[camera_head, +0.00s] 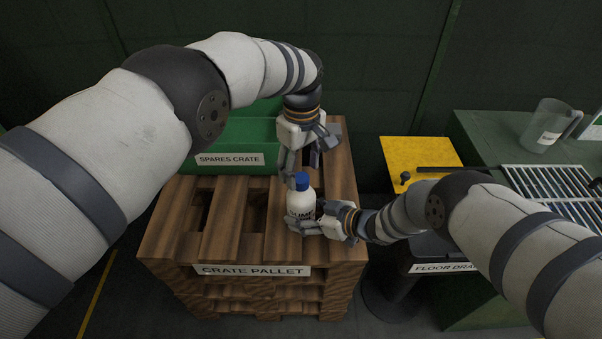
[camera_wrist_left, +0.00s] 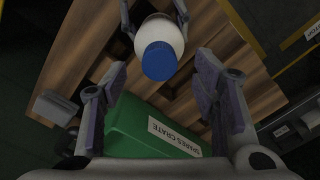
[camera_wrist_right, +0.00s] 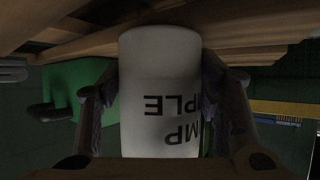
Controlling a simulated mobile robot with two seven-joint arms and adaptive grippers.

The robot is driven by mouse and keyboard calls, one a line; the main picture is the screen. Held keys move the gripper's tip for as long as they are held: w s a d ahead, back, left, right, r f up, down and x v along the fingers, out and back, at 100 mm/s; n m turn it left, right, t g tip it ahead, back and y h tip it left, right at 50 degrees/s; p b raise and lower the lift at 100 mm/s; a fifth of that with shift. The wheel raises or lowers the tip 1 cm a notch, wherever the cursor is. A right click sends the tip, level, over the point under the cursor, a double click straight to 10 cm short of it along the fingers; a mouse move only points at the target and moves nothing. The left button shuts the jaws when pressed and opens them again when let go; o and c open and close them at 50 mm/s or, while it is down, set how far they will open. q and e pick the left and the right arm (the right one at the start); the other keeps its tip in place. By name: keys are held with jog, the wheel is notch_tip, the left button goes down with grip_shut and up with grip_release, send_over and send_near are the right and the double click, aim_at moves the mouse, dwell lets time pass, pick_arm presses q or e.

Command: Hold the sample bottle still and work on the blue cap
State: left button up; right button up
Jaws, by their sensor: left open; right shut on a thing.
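The white sample bottle (camera_head: 300,206) stands upright on the wooden crate pallet, with black lettering that also shows in the right wrist view (camera_wrist_right: 160,95). Its blue cap (camera_head: 302,180) is on its top and shows from above in the left wrist view (camera_wrist_left: 159,61). My right gripper (camera_head: 312,222) is shut on the bottle's body from the right side, a finger on either side of it. My left gripper (camera_head: 300,168) is open above the bottle and points down. In the left wrist view its fingers (camera_wrist_left: 160,85) are spread wide, with the cap beyond their tips and apart from them.
The crate pallet (camera_head: 222,235) has gaps between its slats. A green spares crate (camera_head: 232,145) stands at its back. At the right are a yellow panel (camera_head: 415,153), a grated green bench (camera_head: 490,140) and a clear jug (camera_head: 549,124).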

pick_arm(q)
jog(key=shift+r, duration=1.15)
pick_arm(e)
jog(key=o, duration=1.8)
jog(key=shift+c, duration=0.2)
pick_arm(q)
notch_tip(320, 180, up, 12)
